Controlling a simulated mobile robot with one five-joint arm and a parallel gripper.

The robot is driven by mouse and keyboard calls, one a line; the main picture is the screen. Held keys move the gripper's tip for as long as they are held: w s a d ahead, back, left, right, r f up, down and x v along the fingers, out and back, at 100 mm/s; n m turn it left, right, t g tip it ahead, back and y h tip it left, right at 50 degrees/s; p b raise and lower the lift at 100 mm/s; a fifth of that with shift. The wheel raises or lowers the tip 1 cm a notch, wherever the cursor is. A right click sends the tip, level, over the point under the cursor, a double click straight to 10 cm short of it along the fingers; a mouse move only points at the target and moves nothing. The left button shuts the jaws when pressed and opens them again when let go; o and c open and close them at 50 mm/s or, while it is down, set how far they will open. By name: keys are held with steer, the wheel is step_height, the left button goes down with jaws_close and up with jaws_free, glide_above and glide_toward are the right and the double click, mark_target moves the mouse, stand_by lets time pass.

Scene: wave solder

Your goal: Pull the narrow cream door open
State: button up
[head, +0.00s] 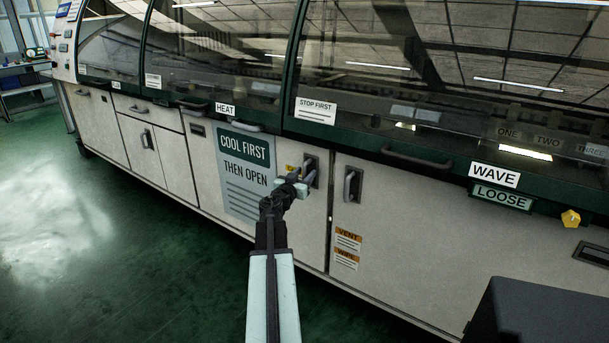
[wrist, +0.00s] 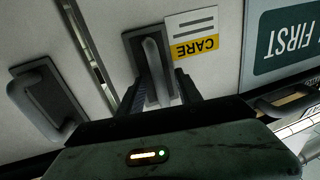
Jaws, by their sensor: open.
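A cream door (head: 204,160) with a grey "COOL FIRST THEN OPEN" sign is in the middle of the head view. It looks closed, flush with the panels beside it. Its upright grey handle (head: 311,164) sits on a dark plate near its right edge. My gripper (head: 303,179) is at this handle. In the wrist view, my open gripper (wrist: 160,88) has one finger on each side of the handle (wrist: 154,62). Whether the fingers touch it I cannot tell. A yellow "CARE" label (wrist: 197,45) is beside the handle.
Right across a thin gap is another cream door (head: 400,230) with its own handle (head: 352,185), also in the wrist view (wrist: 45,100). Further left are smaller cream doors (head: 140,165). Dark glass hoods (head: 220,50) lie above. Green floor (head: 130,270) is clear at left.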

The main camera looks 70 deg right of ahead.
steer(key=shift+d, duration=0.1)
jaws_close()
steer(key=shift+s, duration=0.1)
stand_by(1.1)
